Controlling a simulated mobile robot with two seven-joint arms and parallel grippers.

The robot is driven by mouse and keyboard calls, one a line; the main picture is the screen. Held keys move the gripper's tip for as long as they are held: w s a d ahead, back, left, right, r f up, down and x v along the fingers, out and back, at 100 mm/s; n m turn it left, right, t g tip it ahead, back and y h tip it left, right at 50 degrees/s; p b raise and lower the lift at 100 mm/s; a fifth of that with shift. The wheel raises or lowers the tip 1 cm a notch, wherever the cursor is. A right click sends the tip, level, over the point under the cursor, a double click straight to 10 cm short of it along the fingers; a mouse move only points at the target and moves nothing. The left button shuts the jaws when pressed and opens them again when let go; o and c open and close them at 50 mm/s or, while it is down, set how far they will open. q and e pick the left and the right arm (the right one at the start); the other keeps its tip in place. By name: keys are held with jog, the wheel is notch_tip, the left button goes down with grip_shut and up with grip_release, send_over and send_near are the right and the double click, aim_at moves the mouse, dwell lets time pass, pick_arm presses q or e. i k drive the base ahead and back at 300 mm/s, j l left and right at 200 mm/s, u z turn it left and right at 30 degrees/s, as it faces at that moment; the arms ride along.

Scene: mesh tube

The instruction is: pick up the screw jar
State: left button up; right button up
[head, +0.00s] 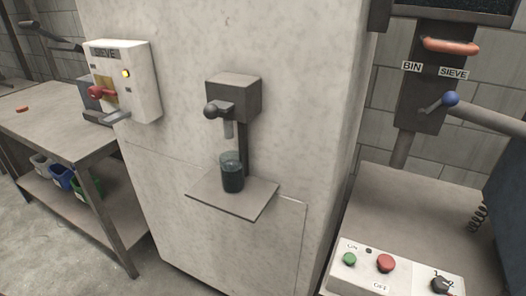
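A clear jar (232,178) with dark contents stands upright on a small grey shelf (213,199) fixed to the front of a large pale cabinet. I take it to be the screw jar; its contents are too small to make out. It stands below the spout (228,130) of a dark grey dispenser (234,94). Neither of my grippers shows in the head view.
A SIEVE box (138,73) with a red handle is mounted left of the dispenser. A metal table (50,125) with coloured bins below stands at the left. A control panel (400,280) with green and red buttons is at the lower right, below a blue-knobbed lever (451,98).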

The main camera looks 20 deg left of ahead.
aim_at(232, 169)
jog(key=j, duration=0.55)
jog(key=k+j+z, duration=0.1)
jog(key=j, duration=0.4)
jog(key=k+j, duration=0.15)
jog(key=j, duration=0.4)
